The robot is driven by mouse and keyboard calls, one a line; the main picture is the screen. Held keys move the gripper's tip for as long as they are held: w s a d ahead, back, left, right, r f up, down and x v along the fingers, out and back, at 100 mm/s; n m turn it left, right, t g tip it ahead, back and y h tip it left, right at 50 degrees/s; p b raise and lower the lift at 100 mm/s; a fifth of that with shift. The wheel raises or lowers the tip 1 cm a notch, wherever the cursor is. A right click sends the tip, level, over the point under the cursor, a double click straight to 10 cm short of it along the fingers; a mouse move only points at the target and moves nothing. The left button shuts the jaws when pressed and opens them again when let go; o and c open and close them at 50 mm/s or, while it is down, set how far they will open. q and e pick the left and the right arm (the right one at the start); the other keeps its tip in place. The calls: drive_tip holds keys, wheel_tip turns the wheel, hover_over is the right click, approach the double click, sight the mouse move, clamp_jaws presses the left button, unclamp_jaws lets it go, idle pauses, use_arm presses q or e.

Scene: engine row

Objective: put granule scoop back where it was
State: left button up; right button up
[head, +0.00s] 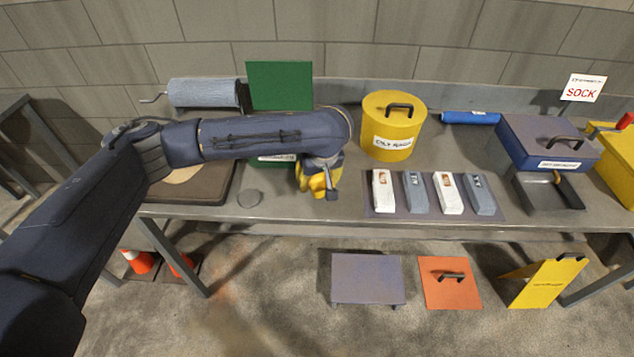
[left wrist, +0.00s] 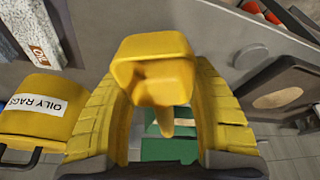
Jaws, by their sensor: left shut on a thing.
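The granule scoop (left wrist: 155,65) is yellow and shows in the middle of the left wrist view, its open end toward the camera's top. My left gripper (head: 318,182) is shut on it, with a yellow finger on each side in the wrist view. In the head view the gripper hangs over the bench's front part, and I cannot separate scoop from fingers there. A green box with a raised lid (head: 280,85) stands behind my arm, which hides most of it. Green also shows behind the scoop in the wrist view (left wrist: 170,150). My right gripper is out of view.
Right of the gripper are a yellow oily rags can (head: 393,138) and a mat with several white and grey packs (head: 382,190). A blue-grey lidded box (head: 545,143) and a dark pan (head: 548,193) stand farther right. A grey disc (head: 249,198) lies left on the bench.

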use_arm(q)
drive_tip(key=shift+f, duration=0.85)
drive_tip(key=shift+f, duration=0.6)
drive_tip(key=o, duration=1.2)
drive_tip(key=shift+c, duration=0.2)
drive_tip(key=shift+r, duration=0.65)
drive_tip(key=v, duration=1.2)
drive_tip(key=shift+f, duration=0.1)
